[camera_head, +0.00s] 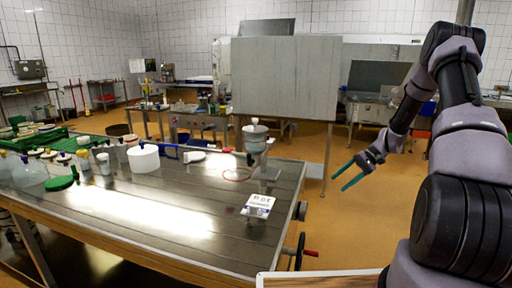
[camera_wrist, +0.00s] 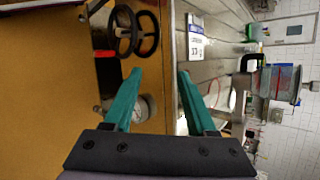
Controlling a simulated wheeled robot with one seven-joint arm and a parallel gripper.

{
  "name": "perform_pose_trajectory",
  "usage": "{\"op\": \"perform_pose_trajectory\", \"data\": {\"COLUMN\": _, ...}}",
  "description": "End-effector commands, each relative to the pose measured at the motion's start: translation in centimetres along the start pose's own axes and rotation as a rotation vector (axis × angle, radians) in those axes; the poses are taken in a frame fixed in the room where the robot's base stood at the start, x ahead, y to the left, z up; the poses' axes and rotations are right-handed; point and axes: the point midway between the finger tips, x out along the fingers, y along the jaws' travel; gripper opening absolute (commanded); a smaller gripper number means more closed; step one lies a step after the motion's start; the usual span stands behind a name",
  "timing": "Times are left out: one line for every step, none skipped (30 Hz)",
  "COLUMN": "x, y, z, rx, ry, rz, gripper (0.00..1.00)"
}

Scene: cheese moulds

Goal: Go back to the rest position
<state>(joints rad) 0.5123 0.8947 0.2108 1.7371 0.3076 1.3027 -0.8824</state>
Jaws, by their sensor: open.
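My gripper (camera_head: 350,175) is open and empty, with two green fingers. In the head view it hangs in the air to the right of the metal table (camera_head: 130,215), over the floor, apart from everything. In the wrist view my gripper (camera_wrist: 158,85) has its fingers spread to either side of the table's edge, with nothing between them. My arm reaches in from the right side of the head view, bent at a raised elbow.
On the table are a white scale (camera_head: 258,206), a stand with stacked moulds (camera_head: 256,140), a white tub (camera_head: 144,158) and a green lid (camera_head: 60,183). Handwheels (camera_wrist: 134,32) stick out beside the table. The orange floor (camera_head: 365,225) under my gripper is clear.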

Motion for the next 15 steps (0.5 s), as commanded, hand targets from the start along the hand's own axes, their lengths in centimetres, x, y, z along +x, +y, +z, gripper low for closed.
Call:
{"op": "perform_pose_trajectory", "data": {"x": -1.3, "y": -2.0, "z": 1.1, "rx": -0.016, "ry": 0.019, "rz": 0.047, "gripper": 0.57}}
{"op": "perform_pose_trajectory", "data": {"x": -1.9, "y": -2.9, "z": 1.8, "rx": -0.020, "ry": 0.030, "rz": 0.074, "gripper": 0.57}}
{"op": "perform_pose_trajectory", "data": {"x": -2.8, "y": -4.2, "z": 2.7, "rx": -0.026, "ry": 0.045, "rz": 0.109, "gripper": 0.57}}
{"op": "perform_pose_trajectory", "data": {"x": -3.3, "y": -5.1, "z": 3.5, "rx": -0.032, "ry": 0.057, "rz": 0.134, "gripper": 0.57}}
{"op": "perform_pose_trajectory", "data": {"x": -3.9, "y": -6.0, "z": 4.2, "rx": -0.036, "ry": 0.071, "rz": 0.158, "gripper": 0.57}}
{"op": "perform_pose_trajectory", "data": {"x": -4.7, "y": -7.2, "z": 5.2, "rx": -0.042, "ry": 0.090, "rz": 0.189, "gripper": 0.57}}
{"op": "perform_pose_trajectory", "data": {"x": -5.2, "y": -8.0, "z": 6.1, "rx": -0.046, "ry": 0.104, "rz": 0.212, "gripper": 0.57}}
{"op": "perform_pose_trajectory", "data": {"x": -5.7, "y": -8.8, "z": 6.9, "rx": -0.051, "ry": 0.121, "rz": 0.234, "gripper": 0.57}}
{"op": "perform_pose_trajectory", "data": {"x": -6.3, "y": -9.9, "z": 8.1, "rx": -0.057, "ry": 0.143, "rz": 0.261, "gripper": 0.57}}
{"op": "perform_pose_trajectory", "data": {"x": -6.8, "y": -10.6, "z": 8.9, "rx": -0.061, "ry": 0.160, "rz": 0.281, "gripper": 0.57}}
{"op": "perform_pose_trajectory", "data": {"x": -7.3, "y": -11.4, "z": 9.8, "rx": -0.068, "ry": 0.178, "rz": 0.301, "gripper": 0.57}}
{"op": "perform_pose_trajectory", "data": {"x": -7.9, "y": -12.3, "z": 11.1, "rx": -0.074, "ry": 0.204, "rz": 0.324, "gripper": 0.57}}
{"op": "perform_pose_trajectory", "data": {"x": -8.3, "y": -13.0, "z": 12.0, "rx": -0.077, "ry": 0.223, "rz": 0.341, "gripper": 0.57}}
{"op": "perform_pose_trajectory", "data": {"x": -8.7, "y": -13.7, "z": 13.0, "rx": -0.083, "ry": 0.243, "rz": 0.357, "gripper": 0.57}}
{"op": "perform_pose_trajectory", "data": {"x": -9.2, "y": -14.5, "z": 14.3, "rx": -0.090, "ry": 0.271, "rz": 0.378, "gripper": 0.57}}
